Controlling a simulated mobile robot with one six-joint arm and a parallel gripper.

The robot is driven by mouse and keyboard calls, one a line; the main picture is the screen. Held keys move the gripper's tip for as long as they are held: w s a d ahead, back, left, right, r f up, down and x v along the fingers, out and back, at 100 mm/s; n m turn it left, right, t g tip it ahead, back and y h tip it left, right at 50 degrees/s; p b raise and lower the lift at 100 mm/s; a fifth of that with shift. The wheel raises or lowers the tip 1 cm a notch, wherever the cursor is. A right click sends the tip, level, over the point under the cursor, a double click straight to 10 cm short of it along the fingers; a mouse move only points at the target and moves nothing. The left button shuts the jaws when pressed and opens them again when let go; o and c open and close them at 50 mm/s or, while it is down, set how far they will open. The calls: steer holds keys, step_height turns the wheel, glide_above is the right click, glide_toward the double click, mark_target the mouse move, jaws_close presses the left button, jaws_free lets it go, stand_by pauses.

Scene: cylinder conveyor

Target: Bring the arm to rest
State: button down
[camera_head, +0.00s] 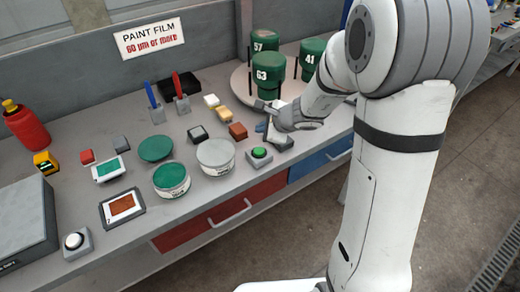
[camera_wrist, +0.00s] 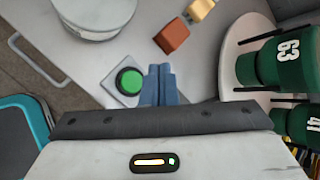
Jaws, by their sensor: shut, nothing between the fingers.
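My gripper (camera_head: 261,127) is low over the bench at the right, with my white arm reaching in from the right side. In the wrist view its two blue fingers (camera_wrist: 160,72) are together with nothing between them. The fingertips appear beside a green push button (camera_wrist: 129,81) on a grey base; the height gap cannot be told. The same button (camera_head: 260,153) shows in the head view, just in front of the gripper.
Green cylinders (camera_head: 267,75) numbered 57, 63 and 41 stand on a round plate (camera_head: 240,85) behind my gripper. Paint cans (camera_head: 216,153), small blocks (camera_head: 238,131) and a red bottle (camera_head: 25,126) stand on the bench. Red (camera_head: 205,222) and blue (camera_head: 322,159) drawers are below.

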steer(key=s+r+n+g, duration=0.2)
steer(key=s+r+n, duration=0.65)
steer(key=s, duration=0.25)
steer(key=s+d+r+n+g+h, duration=0.1)
steer(key=s+d+r+n+h, duration=0.1)
steer(key=s+d+n+h, duration=0.4)
steer(key=s+d+n, duration=0.4)
steer(key=s+d, duration=0.1)
steer(key=s, duration=0.4)
steer(key=shift+g, duration=0.4)
